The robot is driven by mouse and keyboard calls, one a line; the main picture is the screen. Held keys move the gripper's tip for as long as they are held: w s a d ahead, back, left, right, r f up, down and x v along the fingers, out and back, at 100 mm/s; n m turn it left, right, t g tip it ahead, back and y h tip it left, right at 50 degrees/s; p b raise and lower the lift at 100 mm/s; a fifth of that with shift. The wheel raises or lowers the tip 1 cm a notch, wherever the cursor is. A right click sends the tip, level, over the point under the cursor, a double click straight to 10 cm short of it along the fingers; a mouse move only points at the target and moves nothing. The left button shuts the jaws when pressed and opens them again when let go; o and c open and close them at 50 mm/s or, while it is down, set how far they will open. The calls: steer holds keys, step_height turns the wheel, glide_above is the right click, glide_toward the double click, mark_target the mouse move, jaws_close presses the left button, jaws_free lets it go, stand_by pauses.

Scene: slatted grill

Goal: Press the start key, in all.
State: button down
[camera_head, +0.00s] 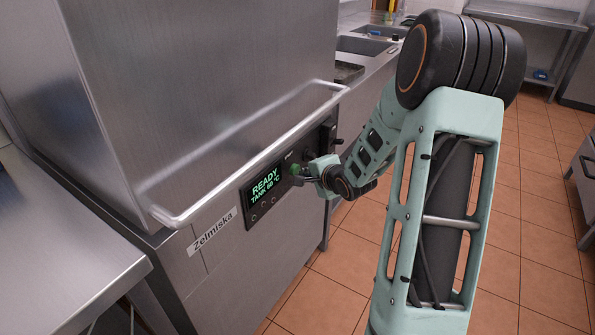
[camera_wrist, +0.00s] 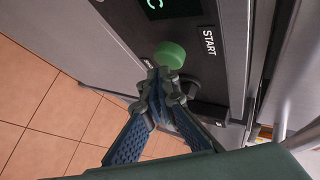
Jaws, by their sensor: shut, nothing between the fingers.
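The start key is a round green button (camera_wrist: 170,55) on a dark control panel, beside a white START label (camera_wrist: 209,41) in the wrist view. In the head view the green key (camera_head: 295,169) shows small next to my gripper (camera_head: 307,172). My gripper (camera_wrist: 158,76) is shut and empty, its fingertips just below the key in the wrist view. I cannot tell whether the tips touch it. The panel's display (camera_head: 266,187) reads READY, TANK 60 °C in green.
A long bar handle (camera_head: 255,150) runs across the steel machine (camera_head: 210,80) above the panel; part of it also shows in the wrist view (camera_wrist: 281,95). A dark knob (camera_wrist: 206,117) sits near my fingers. A steel counter (camera_head: 60,250) stands at left.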

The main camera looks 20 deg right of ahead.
steer(key=shift+w+a, duration=0.6)
steer(key=shift+w, duration=0.1)
stand_by(1.1)
steer(key=shift+s+d+p, duration=0.65)
steer(key=shift+s+d, duration=0.2)
steer(key=shift+s, duration=0.2)
steer(key=shift+s+d+p, duration=0.8)
steer(key=shift+s, duration=0.2)
steer(key=shift+s+d+p, duration=0.75)
steer(key=shift+s, duration=0.2)
